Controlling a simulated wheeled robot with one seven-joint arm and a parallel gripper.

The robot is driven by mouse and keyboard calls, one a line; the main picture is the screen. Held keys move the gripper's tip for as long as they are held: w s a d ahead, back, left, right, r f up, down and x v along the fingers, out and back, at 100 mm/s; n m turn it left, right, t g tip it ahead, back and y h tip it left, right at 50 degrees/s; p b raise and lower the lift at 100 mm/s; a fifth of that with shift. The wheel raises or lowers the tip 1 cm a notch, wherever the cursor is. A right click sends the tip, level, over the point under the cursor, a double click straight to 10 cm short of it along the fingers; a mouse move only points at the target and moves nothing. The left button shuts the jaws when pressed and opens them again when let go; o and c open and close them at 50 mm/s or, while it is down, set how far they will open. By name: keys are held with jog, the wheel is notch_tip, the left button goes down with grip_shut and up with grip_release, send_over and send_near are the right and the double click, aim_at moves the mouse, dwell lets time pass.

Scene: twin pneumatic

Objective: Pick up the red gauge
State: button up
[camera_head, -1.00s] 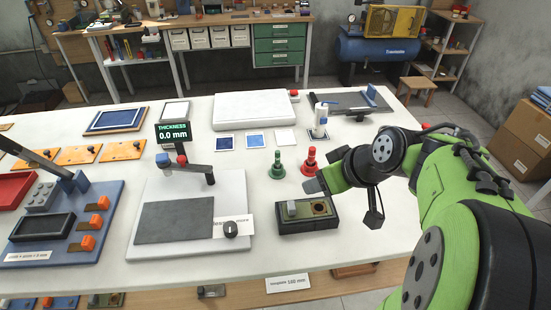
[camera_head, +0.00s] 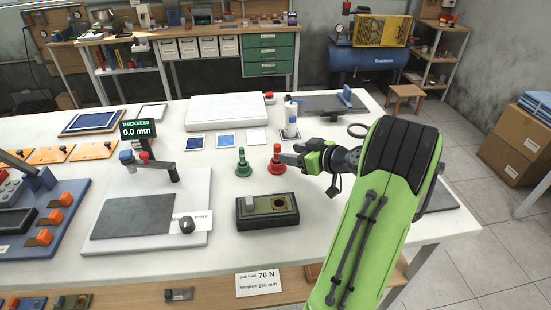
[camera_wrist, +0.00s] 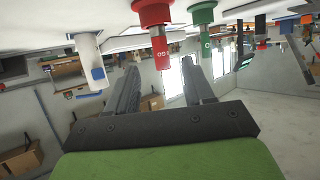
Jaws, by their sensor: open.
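The red gauge (camera_head: 277,160) stands upright on the white table, just right of a green gauge (camera_head: 243,163). My gripper (camera_head: 290,155) is low over the table at the right of the red gauge, its fingers pointing left towards it. In the wrist view the picture is upside down; the red gauge (camera_wrist: 158,35) shows ahead of the open fingers (camera_wrist: 160,85), with the green gauge (camera_wrist: 204,32) beside it. The fingers are apart with nothing between them. The head view does not show clearly whether a fingertip touches the red gauge.
A white bottle with a blue part (camera_head: 290,120) stands behind my gripper. Blue and white square sheets (camera_head: 226,140) lie behind the gauges. A thickness stand (camera_head: 150,165) is at left.

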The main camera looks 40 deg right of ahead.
aim_at(277, 151)
jog(key=x, duration=0.7)
grip_shut()
